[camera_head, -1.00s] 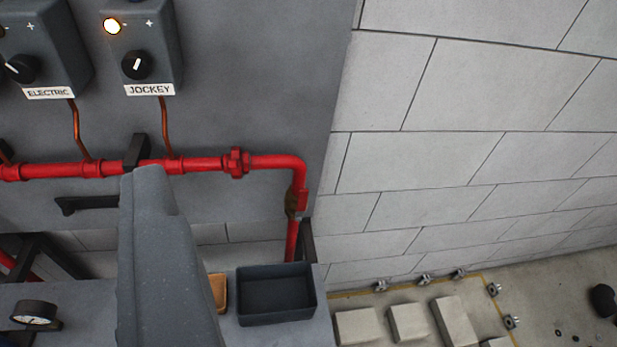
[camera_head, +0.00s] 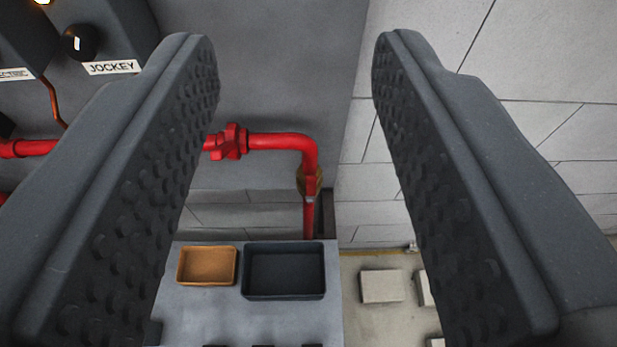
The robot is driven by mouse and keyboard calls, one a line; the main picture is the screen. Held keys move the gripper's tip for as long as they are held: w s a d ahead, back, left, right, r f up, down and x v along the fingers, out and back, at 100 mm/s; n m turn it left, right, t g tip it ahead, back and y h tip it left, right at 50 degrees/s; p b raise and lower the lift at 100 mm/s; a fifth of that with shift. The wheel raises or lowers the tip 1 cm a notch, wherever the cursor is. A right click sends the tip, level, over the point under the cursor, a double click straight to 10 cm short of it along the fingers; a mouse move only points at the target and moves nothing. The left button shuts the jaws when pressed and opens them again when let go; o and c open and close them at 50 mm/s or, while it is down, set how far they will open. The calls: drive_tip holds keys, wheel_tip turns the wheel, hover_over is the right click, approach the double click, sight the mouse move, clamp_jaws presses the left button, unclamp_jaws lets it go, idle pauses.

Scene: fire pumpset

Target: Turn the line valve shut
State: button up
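The red pipe (camera_head: 275,141) runs along the grey panel and bends downward at its right end. On the downward part sits a small brass-coloured valve body (camera_head: 309,180) with a red part on it that looks like a lever lying along the pipe; how far it is turned is hard to tell. My gripper (camera_head: 297,55) is open and empty, with its two ridged dark fingers wide apart. The valve shows in the gap between them, right of the middle, and appears beyond the fingers with no contact visible.
A red fitting (camera_head: 229,141) sits on the pipe left of the bend. Below are an orange tray (camera_head: 207,266) and a dark tray (camera_head: 284,271) on a grey surface. The JOCKEY control box (camera_head: 105,40) is upper left. A block wall (camera_head: 550,120) stands to the right.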

drive_tip(key=w+d+f+g+p, duration=0.1)
drive_tip(key=w+f+g+p, duration=0.2)
drive_tip(key=w+f+p, duration=0.3)
drive_tip(key=g+p, duration=0.5)
drive_tip(key=p, duration=0.5)
hover_over(309, 181)
drive_tip(key=s, duration=0.5)
wheel_tip(309, 181, down, 10)
drive_tip(key=w+f+g+p, duration=0.1)
drive_tip(key=w+f+p, duration=0.1)
drive_tip(key=f, duration=0.5)
drive_tip(key=w+f+g+p, duration=0.1)
drive_tip(key=f+p, duration=0.2)
drive_tip(key=f, duration=0.4)
drive_tip(key=w+f+g+p, duration=0.1)
drive_tip(key=w+f+p, duration=0.1)
drive_tip(key=f, duration=0.5)
drive_tip(key=shift+w+d+p, duration=0.1)
drive_tip(key=shift+w+p, duration=0.2)
drive_tip(key=shift+p, duration=0.55)
clamp_jaws()
